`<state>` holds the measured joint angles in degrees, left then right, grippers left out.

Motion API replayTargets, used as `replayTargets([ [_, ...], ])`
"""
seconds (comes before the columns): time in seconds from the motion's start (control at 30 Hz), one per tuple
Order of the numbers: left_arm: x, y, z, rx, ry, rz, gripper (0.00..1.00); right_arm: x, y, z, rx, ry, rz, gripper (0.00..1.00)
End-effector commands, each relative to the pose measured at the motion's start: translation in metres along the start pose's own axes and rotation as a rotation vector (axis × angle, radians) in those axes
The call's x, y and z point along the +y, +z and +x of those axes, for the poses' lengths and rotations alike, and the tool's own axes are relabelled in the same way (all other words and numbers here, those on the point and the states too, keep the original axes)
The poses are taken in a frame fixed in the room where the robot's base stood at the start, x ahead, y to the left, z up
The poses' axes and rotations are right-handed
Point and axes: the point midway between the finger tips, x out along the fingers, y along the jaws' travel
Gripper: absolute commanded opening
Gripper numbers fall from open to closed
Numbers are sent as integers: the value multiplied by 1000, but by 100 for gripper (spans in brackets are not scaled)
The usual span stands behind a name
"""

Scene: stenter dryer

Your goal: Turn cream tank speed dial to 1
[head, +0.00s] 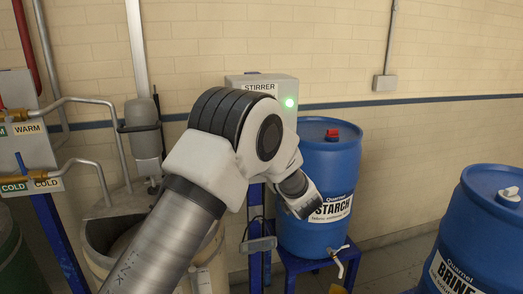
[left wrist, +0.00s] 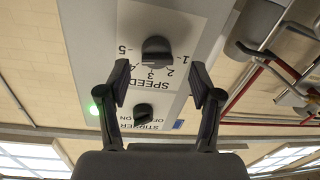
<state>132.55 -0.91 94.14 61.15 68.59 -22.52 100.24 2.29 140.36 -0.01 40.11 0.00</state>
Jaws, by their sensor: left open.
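The grey stirrer box labelled STIRRER (head: 260,86) is on the wall side in the head view, with a lit green lamp. My left arm covers most of its front. The left wrist view shows its panel upside down. The black speed dial (left wrist: 157,47) has marks 1 to 5 around it; I cannot tell which it points at. My left gripper (left wrist: 158,78) is open and empty, its fingers spread either side of the SPEED label, near the dial and apart from it. In the head view the fingers are hidden. My right gripper is not in view.
A second black knob (left wrist: 143,111), with OFF and ON marks, sits on the same panel. The cream tank (head: 97,240) stands below, partly behind my arm. A blue starch drum (head: 331,160) stands right of the box and a brine drum (head: 480,225) further right. Valve pipes (head: 75,103) are at left.

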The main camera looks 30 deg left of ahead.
Motion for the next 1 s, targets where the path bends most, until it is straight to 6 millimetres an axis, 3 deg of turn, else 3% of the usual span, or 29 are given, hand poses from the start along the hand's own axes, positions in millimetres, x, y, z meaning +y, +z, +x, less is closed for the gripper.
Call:
replayTargets([
  [0.03, 0, -4, 11, -3, -3, -2, 65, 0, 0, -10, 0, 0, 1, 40],
  [0.2, 0, -2, 39, -1, 0, 0, 65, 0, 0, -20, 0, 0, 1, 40],
  [0.5, 0, 1, 47, -2, 2, 2, 65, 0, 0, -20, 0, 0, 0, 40],
  [0.53, 0, 1, 47, -2, 2, 2, 61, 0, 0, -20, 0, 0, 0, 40],
  [0.7, 0, 1, 47, -2, 3, 2, 6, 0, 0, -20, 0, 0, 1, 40],
  [1.0, 0, 2, 47, -2, 3, -10, 6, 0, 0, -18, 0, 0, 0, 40],
])
